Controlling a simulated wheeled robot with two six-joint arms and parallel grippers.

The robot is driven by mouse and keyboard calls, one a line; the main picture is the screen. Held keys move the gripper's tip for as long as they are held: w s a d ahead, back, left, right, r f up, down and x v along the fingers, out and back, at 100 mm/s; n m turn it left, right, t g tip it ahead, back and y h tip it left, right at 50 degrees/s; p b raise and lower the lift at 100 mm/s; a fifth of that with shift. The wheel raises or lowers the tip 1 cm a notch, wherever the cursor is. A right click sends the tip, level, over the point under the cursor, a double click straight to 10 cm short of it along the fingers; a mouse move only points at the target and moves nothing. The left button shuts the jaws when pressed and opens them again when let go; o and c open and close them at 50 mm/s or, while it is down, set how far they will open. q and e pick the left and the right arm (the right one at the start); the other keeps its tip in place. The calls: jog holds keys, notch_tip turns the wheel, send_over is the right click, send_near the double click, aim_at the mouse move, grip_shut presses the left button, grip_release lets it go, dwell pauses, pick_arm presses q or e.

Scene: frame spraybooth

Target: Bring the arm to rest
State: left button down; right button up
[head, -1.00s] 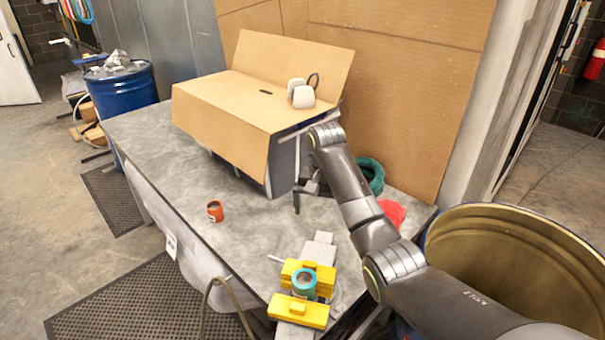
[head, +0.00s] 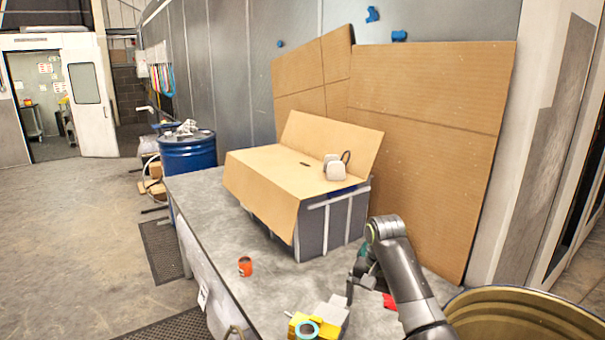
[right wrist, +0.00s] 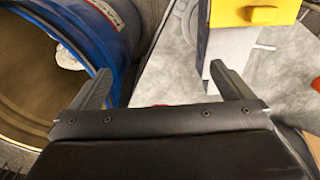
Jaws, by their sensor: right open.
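My right arm comes in from the lower right in the head view. Its gripper (head: 358,287) hangs over the right part of the grey table (head: 222,246), behind the yellow vise. In the right wrist view the two fingers of the gripper (right wrist: 160,88) stand wide apart with nothing between them. Grey table surface and the rim of a drum lie beyond the fingers. My left gripper is not in view.
An open drum (head: 520,318) stands right.

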jog(key=s+d+f+n+b, duration=0.1)
jog(key=s+d+f, duration=0.3)
jog(key=f, duration=1)
jog(key=s+d+f+b, duration=0.2)
jog(key=s+f, duration=0.5)
jog(key=f, duration=0.7)
jog(key=s+d+f+n+b, duration=0.1)
jog(key=s+d+f, duration=0.3)
jog(key=f, duration=0.9)
jog(key=s+d+f+n+b, duration=0.1)
jog(key=s+f, duration=0.7)
jog(key=s, duration=0.2)
jog(key=s+d+f+b, duration=0.2)
jog(key=s+f, duration=0.6)
jog(key=s, duration=0.3)
jog(key=s+f, duration=0.3)
jog(key=s, duration=0.8)
jog(key=s+d+f+n+t+h+b, duration=0.1)
jog(key=s+f, duration=0.2)
jog(key=s, duration=0.7)
jog(key=shift+s+n, duration=0.3)
jog(key=shift+s, duration=0.05)
